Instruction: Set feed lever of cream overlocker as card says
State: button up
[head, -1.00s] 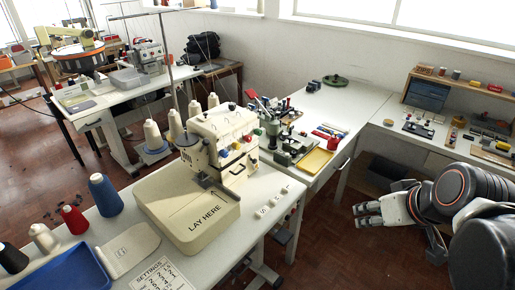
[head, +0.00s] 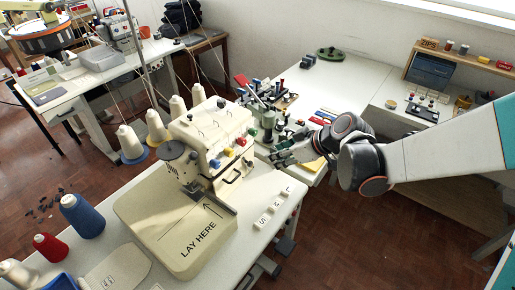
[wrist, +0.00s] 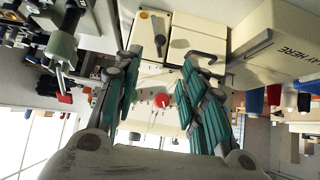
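The cream overlocker (head: 215,140) stands on the near table, with coloured dials on its front and a flat bed marked LAY HERE (head: 180,235). In the wrist view, the overlocker's cream casing (wrist: 195,35) lies just beyond my fingers. A dark lever-like bar (wrist: 160,45) shows on that casing, between the fingertips in the picture; contact cannot be told. My gripper (head: 281,158) is right of the overlocker, and in the wrist view (wrist: 164,57) its fingers are apart with nothing held. The settings card is not visible now.
White lettered tiles (head: 274,207) lie on the table right of the bed. Thread cones (head: 156,125) stand behind the overlocker. A second bench (head: 355,90) with a small green machine and tools lies behind my gripper. Blue (head: 82,215) and red spools stand at left.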

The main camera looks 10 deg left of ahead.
aim_at(251, 164)
jog(key=b+x, duration=0.4)
jog(key=x, duration=0.9)
jog(key=shift+a+f, duration=0.1)
jog(key=shift+f, duration=0.15)
grip_shut()
